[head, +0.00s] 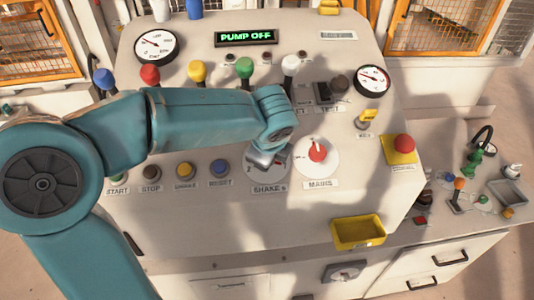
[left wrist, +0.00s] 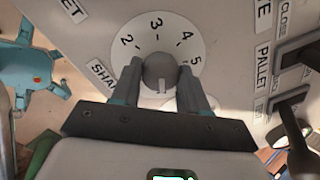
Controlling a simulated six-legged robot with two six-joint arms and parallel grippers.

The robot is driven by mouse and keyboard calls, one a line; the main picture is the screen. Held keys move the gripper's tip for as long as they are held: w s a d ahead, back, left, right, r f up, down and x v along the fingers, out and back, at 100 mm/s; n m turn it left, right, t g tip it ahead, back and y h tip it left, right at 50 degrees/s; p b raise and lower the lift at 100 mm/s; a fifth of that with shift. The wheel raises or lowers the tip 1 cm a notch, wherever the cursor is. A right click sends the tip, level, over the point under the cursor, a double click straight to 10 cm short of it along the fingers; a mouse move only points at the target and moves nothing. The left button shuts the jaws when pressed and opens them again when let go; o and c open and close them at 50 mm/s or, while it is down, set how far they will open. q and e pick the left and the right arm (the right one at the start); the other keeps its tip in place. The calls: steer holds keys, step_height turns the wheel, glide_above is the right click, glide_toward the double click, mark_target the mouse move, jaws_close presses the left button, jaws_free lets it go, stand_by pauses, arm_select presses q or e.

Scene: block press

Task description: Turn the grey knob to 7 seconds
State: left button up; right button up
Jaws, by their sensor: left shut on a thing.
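The grey knob (left wrist: 160,70) sits on a round white dial (left wrist: 160,32) with printed numbers; 2, 3, 4 and 5 show in the left wrist view. My left gripper (left wrist: 160,88) is shut on the knob, one finger on each side. A pale line on the knob points toward the gripper's base, where the dial is covered, so the number it marks cannot be read. In the head view the dial (head: 282,172) lies above the "SHAKE s" label, and my left gripper (head: 266,158) hides most of the knob. My right gripper is not in view.
Right of the dial is the MAINS dial with a red knob (head: 317,152). A row of buttons, including a blue one (head: 219,169), lies to its left. A red button on a yellow plate (head: 403,144) and a yellow tray (head: 358,232) are further right. The display reads "PUMP OFF" (head: 246,37).

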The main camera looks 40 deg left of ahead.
arm_select(q)
steer(key=shift+r, duration=0.15)
steer(key=o, duration=1.1)
steer(key=shift+c, duration=0.2)
steer(key=v, duration=1.6)
steer(key=shift+s, duration=0.1)
